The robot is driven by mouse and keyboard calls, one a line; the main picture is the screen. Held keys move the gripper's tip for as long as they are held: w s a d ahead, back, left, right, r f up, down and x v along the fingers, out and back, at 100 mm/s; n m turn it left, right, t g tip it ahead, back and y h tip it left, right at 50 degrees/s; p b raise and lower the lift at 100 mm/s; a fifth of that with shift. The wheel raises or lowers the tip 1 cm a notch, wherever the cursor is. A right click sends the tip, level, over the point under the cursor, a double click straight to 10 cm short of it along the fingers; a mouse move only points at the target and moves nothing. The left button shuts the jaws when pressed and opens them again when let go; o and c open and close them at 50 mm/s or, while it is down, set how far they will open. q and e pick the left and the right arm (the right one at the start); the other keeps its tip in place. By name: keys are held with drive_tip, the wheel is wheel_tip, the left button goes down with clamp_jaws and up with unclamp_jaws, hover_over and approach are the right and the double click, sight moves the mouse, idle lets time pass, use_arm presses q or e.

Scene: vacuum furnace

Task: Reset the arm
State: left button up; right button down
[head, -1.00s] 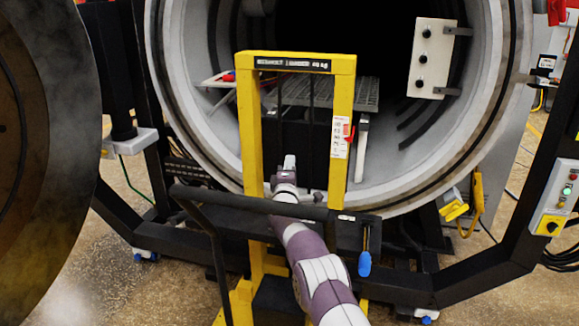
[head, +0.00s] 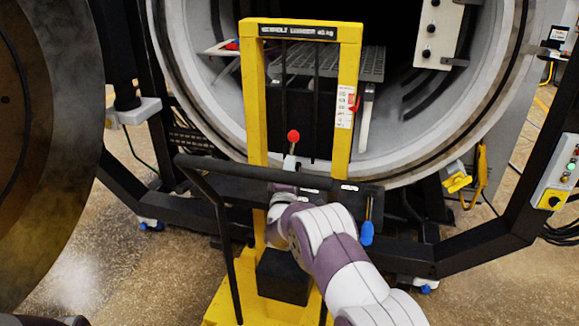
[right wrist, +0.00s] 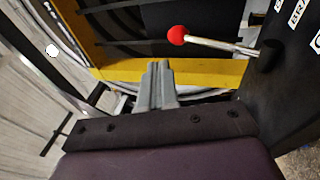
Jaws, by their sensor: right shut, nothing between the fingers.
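My right arm reaches up from the bottom of the head view to the yellow loader frame (head: 349,90). Its gripper (head: 290,161) is at the lower middle of that frame, just below a red-knobbed lever (head: 293,136). In the right wrist view the two grey fingers of the gripper (right wrist: 157,72) are together and empty. The lever's red ball (right wrist: 178,35) and metal rod are beyond and to the right of the fingertips, apart from them in the picture. My left gripper does not show.
The open round furnace chamber (head: 410,168) stands behind the loader, with a grid shelf (head: 355,65) inside. The black handlebar (head: 240,170) crosses in front near my right arm. A blue-handled lever (head: 367,233) hangs to the right. The big door (head: 60,200) fills the left.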

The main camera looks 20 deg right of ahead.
drive_tip(key=s+a+f+m+g+y, duration=0.3)
drive_tip(key=s+g+y, duration=0.15)
drive_tip(key=s, duration=0.25)
drive_tip(key=s+a+f+m+g+y, duration=0.3)
drive_tip(key=s+a+g+y, duration=0.15)
drive_tip(key=s, duration=0.35)
drive_tip(key=s+f+m+g, duration=0.2)
drive_tip(key=s+m+g, duration=0.15)
drive_tip(key=s, duration=0.75)
drive_tip(key=s+f+m+g, duration=0.25)
drive_tip(key=s+g, duration=0.25)
drive_tip(key=s, duration=0.7)
drive_tip(key=s+r+m+p, duration=0.1)
drive_tip(key=s+r+p, duration=0.2)
drive_tip(key=r+p, duration=1.3)
drive_tip(key=shift+d+r, duration=0.3)
drive_tip(key=shift+d, duration=0.05)
drive_tip(key=shift+g, duration=0.25)
